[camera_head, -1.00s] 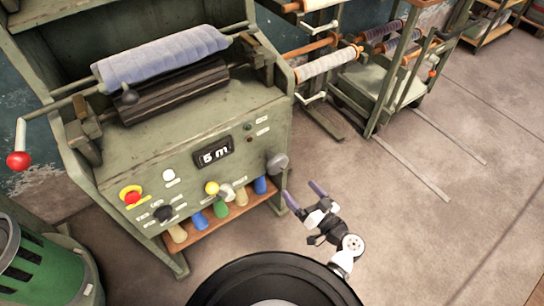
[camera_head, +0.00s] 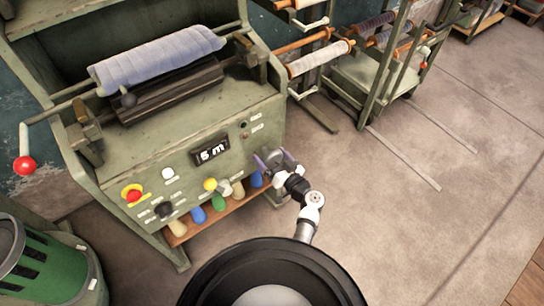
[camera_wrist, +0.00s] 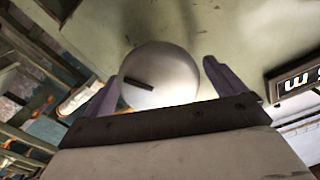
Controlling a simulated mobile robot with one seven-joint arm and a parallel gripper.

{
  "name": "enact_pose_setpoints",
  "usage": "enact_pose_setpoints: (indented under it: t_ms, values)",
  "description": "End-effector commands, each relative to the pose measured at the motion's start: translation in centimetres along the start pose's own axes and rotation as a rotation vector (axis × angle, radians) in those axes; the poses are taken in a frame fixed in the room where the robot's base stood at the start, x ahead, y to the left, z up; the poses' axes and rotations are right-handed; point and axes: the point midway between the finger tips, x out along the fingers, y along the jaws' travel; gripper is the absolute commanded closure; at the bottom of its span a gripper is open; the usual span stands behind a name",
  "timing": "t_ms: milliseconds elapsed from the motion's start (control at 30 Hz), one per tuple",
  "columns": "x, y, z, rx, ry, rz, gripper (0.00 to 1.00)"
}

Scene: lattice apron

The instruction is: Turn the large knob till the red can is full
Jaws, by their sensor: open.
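The large round grey knob (camera_wrist: 165,80) with a dark slot mark fills the middle of the wrist view, on the green front panel (camera_head: 240,130) of the machine. My gripper (camera_head: 269,158) is at the panel's right end and hides most of the knob in the head view. In the wrist view its two purple-grey fingers are open, one on each side of the knob. I cannot tell whether they touch it. The display (camera_head: 210,150) left of the knob shows one digit, which looks like 5 or 6, then "m". I see no red can.
The panel also has a red-and-yellow button (camera_head: 132,194), a black knob (camera_head: 163,209), a yellow button (camera_head: 210,184) and a small light lever (camera_head: 225,188). Coloured spools stand on a shelf below. A green bin (camera_head: 40,265) is at left.

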Motion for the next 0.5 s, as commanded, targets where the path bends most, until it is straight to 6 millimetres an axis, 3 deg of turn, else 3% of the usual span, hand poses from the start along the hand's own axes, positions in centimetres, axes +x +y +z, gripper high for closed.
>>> enact_pose_setpoints:
  t_ms: [167, 500]
  values:
    - [-0.01, 0.01, -0.01, 0.000, 0.000, 0.000, 0.07]
    - [-0.04, 0.01, -0.03, 0.000, 0.001, 0.000, 0.49]
